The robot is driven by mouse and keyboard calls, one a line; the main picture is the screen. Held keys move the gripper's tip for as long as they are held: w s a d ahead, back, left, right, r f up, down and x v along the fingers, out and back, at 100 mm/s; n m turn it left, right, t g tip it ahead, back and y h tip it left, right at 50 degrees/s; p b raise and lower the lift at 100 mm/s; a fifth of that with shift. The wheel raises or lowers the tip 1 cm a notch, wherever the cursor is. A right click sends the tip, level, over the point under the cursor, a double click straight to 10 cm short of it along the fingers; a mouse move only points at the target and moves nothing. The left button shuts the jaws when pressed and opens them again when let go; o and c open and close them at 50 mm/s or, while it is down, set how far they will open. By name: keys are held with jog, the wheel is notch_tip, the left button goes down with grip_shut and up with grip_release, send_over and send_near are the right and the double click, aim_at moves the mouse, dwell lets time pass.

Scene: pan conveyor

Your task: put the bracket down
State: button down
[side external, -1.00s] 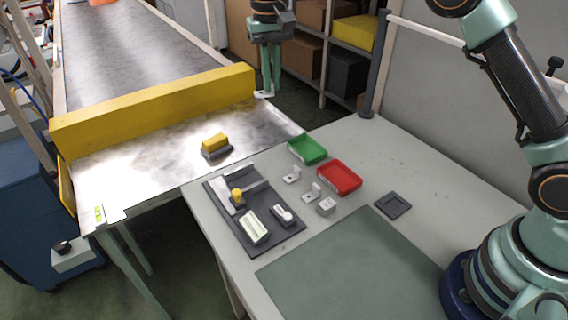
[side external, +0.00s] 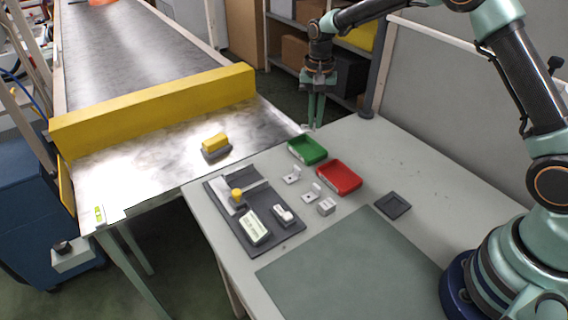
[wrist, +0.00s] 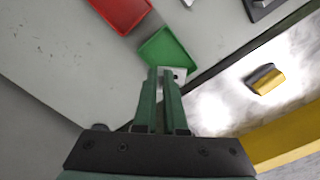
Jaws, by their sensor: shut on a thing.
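My gripper (side external: 315,124) hangs fingers-down past the far corner of the table, beyond the green tray. Its fingers are shut on a small pale metal bracket (wrist: 179,74), which shows at the fingertips in the wrist view. A hole shows in its plate; the fingers hide part of it. In the side view the bracket (side external: 306,127) is a tiny pale piece at the tips, clear of the trays. Two similar brackets stand on the table, one beside the green tray (side external: 292,176) and one beside the red tray (side external: 312,193).
The green tray (side external: 320,157) and red tray (side external: 357,188) look empty. A dark fixture plate (side external: 272,238) bears several parts. A small grey block (side external: 327,206) and dark square pad (side external: 408,207) lie nearby. A yellow-topped piece (side external: 215,143) sits before the yellow barrier (side external: 150,112).

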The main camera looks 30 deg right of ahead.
jog(key=shift+f, duration=3.6)
jog(key=shift+f, duration=0.15)
jog(key=c, duration=1.3)
grip_release()
jog(key=shift+o, duration=0.2)
